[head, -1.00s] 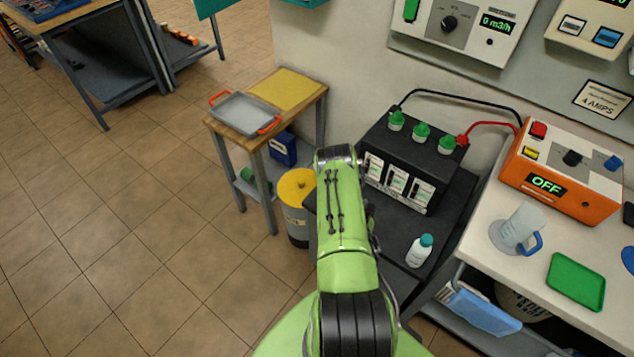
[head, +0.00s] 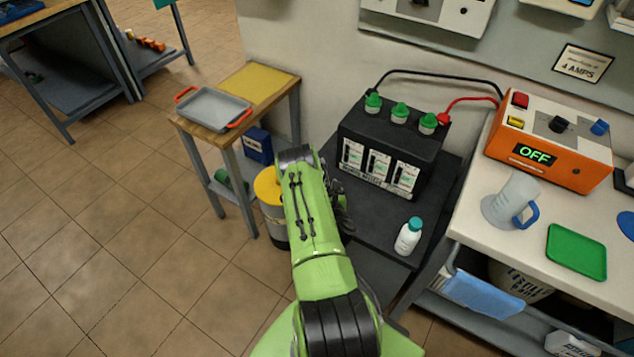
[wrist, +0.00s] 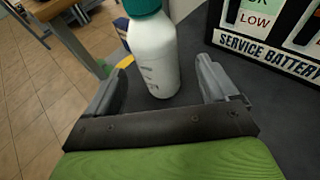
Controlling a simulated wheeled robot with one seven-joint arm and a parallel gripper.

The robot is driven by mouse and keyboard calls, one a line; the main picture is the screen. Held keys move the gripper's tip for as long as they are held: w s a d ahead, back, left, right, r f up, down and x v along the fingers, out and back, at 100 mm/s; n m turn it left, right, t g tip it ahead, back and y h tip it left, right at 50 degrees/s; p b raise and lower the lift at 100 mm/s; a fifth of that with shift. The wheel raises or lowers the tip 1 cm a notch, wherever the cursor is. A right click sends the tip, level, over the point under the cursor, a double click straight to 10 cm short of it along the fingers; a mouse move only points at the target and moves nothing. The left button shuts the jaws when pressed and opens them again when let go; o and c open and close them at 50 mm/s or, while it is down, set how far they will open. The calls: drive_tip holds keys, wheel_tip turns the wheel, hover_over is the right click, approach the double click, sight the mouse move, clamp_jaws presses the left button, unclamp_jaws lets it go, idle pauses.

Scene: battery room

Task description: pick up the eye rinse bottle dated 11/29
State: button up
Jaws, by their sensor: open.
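A white bottle with a teal cap (wrist: 155,55) stands upright on the dark stand in the wrist view. My gripper (wrist: 162,70) is open, with one finger on either side of this bottle and visible gaps. Its printing is too blurred to read a date. My arm hides this spot in the head view, where only a dark part of the gripper (head: 342,206) shows. Another white bottle with a teal cap (head: 408,238) stands at the front right of the stand, right of my arm; its label is unreadable.
A black battery (head: 390,150) with green caps and cables stands behind, close to the gripper's right in the wrist view. A yellow-topped drum (head: 268,186) and small wooden table (head: 215,140) are left. A bench with a jug (head: 512,200) and green tray (head: 577,252) is right.

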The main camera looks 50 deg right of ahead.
drive_tip(key=x, duration=0.5)
drive_tip(key=shift+w+f+b, duration=0.1)
drive_tip(key=shift+w+b, duration=0.1)
drive_tip(key=shift+b, duration=0.15)
drive_tip(key=c, duration=1.3)
